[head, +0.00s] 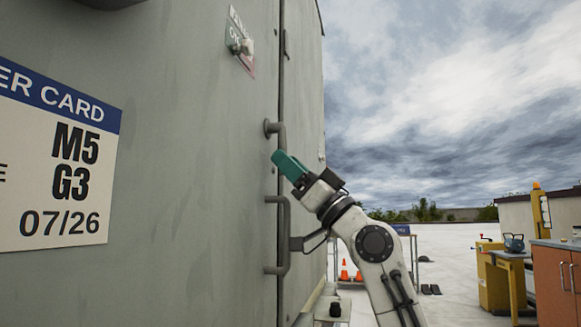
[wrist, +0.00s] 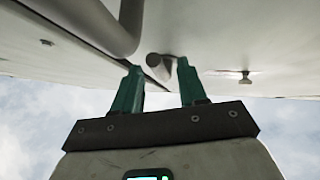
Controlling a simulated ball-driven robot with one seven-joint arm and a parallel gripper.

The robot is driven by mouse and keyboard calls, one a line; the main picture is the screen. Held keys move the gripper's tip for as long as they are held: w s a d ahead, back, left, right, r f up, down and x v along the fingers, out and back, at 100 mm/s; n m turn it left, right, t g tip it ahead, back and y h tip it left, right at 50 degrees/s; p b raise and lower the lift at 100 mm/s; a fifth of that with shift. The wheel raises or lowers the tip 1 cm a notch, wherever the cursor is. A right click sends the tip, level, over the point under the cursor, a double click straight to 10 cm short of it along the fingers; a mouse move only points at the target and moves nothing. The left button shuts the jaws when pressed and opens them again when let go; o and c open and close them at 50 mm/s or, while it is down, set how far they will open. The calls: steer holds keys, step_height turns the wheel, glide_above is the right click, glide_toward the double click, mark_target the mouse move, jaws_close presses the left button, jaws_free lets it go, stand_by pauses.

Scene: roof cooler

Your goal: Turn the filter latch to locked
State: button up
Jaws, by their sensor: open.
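My gripper (head: 287,163) is in front of the tall grey cabinet (head: 190,190), near its door seam. Its teal fingers are apart in the wrist view (wrist: 159,66), and a round grey bar end (wrist: 165,65) shows between and beyond the fingertips. I cannot tell whether they touch it. In the head view a grey bar-shaped fitting (head: 276,128) is just above the fingers, and a grey pull handle (head: 284,235) is below them. Higher up, a small knob (head: 244,47) sits on a green and red plate. I cannot tell for sure which fitting is the filter latch.
A card (head: 60,160) marked M5 G3 07/26 is on the cabinet at left. Orange cones (head: 344,272), a yellow cart (head: 493,285) and an orange-fronted cabinet (head: 553,285) stand at right. The pale roof between them is mostly clear.

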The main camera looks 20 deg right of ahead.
steer(key=v, duration=1)
steer(key=shift+d+f+p, duration=0.15)
steer(key=shift+f+p, duration=0.15)
steer(key=shift+p, duration=0.15)
steer(key=shift+s, duration=0.15)
